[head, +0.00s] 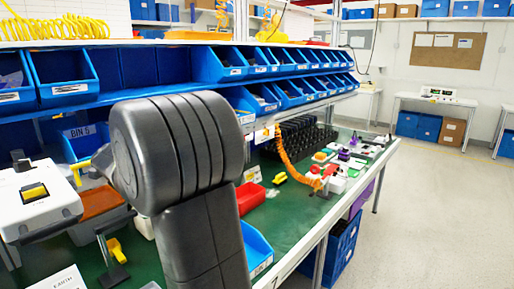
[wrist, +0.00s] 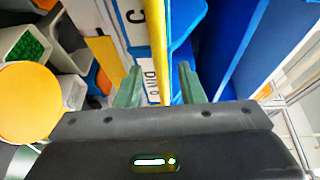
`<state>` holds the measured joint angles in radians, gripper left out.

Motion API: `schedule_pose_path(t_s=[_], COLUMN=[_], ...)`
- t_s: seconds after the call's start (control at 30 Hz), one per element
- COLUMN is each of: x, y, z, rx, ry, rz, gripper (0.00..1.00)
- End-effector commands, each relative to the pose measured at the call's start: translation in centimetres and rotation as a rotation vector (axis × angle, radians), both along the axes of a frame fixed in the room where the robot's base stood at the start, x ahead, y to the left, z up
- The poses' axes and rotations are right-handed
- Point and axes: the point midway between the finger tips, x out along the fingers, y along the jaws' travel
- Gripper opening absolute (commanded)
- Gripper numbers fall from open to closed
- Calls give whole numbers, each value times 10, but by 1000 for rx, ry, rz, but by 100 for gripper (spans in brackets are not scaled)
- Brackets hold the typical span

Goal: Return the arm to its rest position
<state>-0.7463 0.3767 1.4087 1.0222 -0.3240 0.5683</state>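My gripper (wrist: 161,84) shows in the wrist view with its two green fingers spread apart. It is open, and no object is clearly held between the fingers. A yellow strip (wrist: 158,45) and a white label (wrist: 150,82) show in the gap, with blue bins behind. I cannot tell how far they are from the fingertips. In the head view my dark grey arm stands raised in front of the workbench (head: 283,215), and the gripper is hidden behind it. A white box with a yellow switch (head: 35,193) sits at the left. No rotary switch can be made out for certain.
Rows of blue bins (head: 62,75) line the shelf behind my arm. A red bin (head: 250,198) and a blue bin (head: 257,250) stand right of the arm. An orange coiled hose (head: 293,158) hangs over the bench. The floor (head: 420,215) at the right is clear.

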Motion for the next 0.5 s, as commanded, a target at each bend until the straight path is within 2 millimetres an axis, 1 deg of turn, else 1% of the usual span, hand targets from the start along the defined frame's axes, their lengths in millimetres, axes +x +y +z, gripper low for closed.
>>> schedule_pose_path(t_s=[0.03, 0.5], x=[-1, -4], y=[0, -4], z=[-5, -6], rx=[8, 73], ry=[-7, -63], rz=[0, 1], gripper=[35, 35])
